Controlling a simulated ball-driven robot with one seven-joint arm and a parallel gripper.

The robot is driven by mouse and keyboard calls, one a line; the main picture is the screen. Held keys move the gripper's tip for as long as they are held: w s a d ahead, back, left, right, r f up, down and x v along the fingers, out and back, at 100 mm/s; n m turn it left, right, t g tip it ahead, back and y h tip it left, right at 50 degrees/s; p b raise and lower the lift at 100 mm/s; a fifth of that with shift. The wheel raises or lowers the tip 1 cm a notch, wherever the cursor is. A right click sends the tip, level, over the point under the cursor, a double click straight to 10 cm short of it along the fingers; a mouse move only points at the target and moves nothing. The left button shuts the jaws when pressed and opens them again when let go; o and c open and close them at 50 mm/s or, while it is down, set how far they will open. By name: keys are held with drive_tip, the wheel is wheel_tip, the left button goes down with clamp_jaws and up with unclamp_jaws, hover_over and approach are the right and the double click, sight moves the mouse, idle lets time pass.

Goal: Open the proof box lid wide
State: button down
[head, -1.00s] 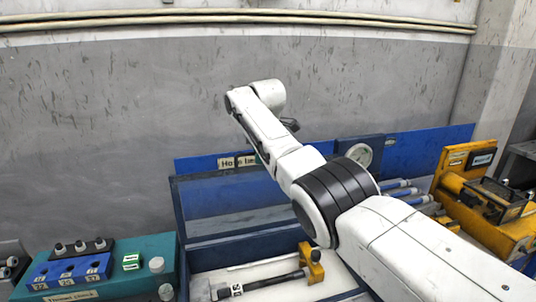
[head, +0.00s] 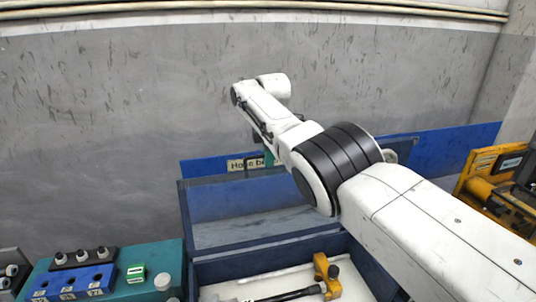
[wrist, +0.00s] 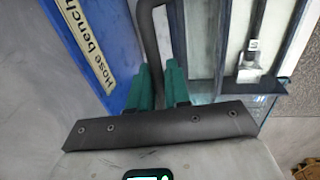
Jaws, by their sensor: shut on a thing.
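The proof box (head: 290,249) is a dark blue box at the lower centre of the head view. Its blue-framed, see-through lid (head: 187,218) stands raised at the back, steeply tilted, with the box mouth open. A dark bar handle (wrist: 147,24) shows in the wrist view. My gripper (wrist: 163,72) has green fingers and is shut on this handle. In the head view my gripper (head: 268,158) is just above the lid's top edge, mostly hidden behind my arm. My arm also covers the lid's right part.
A blue board with a "Hose bench" label (wrist: 91,45) stands behind the lid. Inside the box lies a dark tool with a yellow block (head: 326,275). A teal control unit (head: 150,260) is close on the left; yellow equipment (head: 485,195) is at right.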

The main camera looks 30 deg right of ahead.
drive_tip(key=shift+a+f, duration=0.1)
drive_tip(key=shift+a, duration=0.1)
drive_tip(key=c, duration=1.3)
unclamp_jaws()
drive_tip(key=shift+a+r, duration=0.15)
drive_tip(key=shift+r, duration=0.7)
drive_tip(key=r, duration=0.3)
drive_tip(key=s+r+b, duration=0.1)
drive_tip(key=r, duration=0.2)
drive_tip(key=r+b, duration=0.1)
drive_tip(key=r, duration=0.2)
drive_tip(key=shift+s+r, duration=0.1)
drive_tip(key=shift+s, duration=0.3)
